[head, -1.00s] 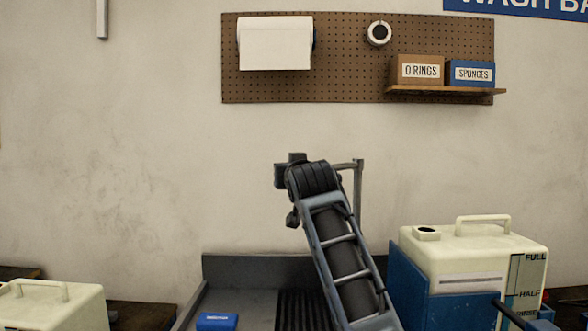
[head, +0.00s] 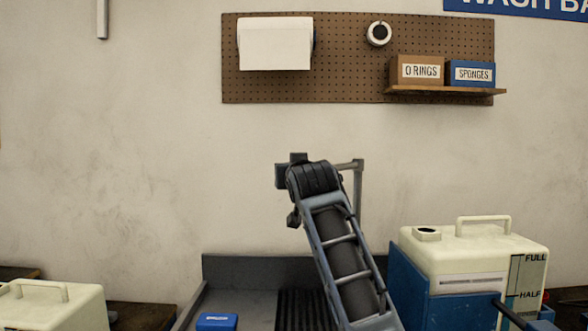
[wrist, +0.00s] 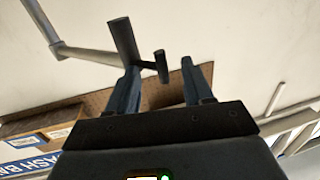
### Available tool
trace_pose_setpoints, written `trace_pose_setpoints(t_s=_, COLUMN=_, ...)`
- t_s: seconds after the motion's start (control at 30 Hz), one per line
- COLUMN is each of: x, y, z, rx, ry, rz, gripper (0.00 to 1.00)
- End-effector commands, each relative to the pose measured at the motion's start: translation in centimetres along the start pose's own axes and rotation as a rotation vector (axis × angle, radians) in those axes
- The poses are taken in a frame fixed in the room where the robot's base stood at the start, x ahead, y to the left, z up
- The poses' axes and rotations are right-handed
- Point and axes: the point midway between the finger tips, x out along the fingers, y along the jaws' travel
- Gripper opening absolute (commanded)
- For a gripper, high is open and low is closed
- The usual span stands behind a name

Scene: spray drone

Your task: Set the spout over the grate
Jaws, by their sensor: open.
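The spout is a grey pipe (head: 358,195) standing behind my arm in the head view, its top arm running left behind my wrist. In the wrist view the grey pipe (wrist: 92,55) comes in from the upper left and ends at a dark upright piece (wrist: 122,40). A short dark lever (wrist: 160,66) sticks out from that piece between the fingers of my gripper (wrist: 163,78), which are apart. I cannot tell whether they touch it. The black ribbed grate (head: 290,312) lies in the grey basin (head: 255,272), partly behind my arm. The gripper's fingers are hidden in the head view.
A blue block (head: 217,321) lies left of the grate. A cream tank (head: 470,255) in a blue holder stands right of the basin, and another cream tank (head: 55,308) stands at the left. A pegboard (head: 350,80) with a shelf hangs on the wall above.

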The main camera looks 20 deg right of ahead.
Motion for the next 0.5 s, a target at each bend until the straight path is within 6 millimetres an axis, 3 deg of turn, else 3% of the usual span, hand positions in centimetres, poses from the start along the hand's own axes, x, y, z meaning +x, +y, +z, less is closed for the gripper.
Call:
trace_pose_setpoints(t_s=0.03, x=0.49, y=-0.42, z=-1.28, rx=0.002, ry=0.023, rz=-0.014, gripper=0.33)
trace_pose_setpoints(t_s=0.37, x=0.4, y=-0.35, z=-1.26, rx=0.002, ry=0.024, rz=-0.014, gripper=0.33)
trace_pose_setpoints(t_s=0.5, x=-0.49, y=-0.44, z=-1.14, rx=0.002, ry=0.023, rz=-0.015, gripper=0.33)
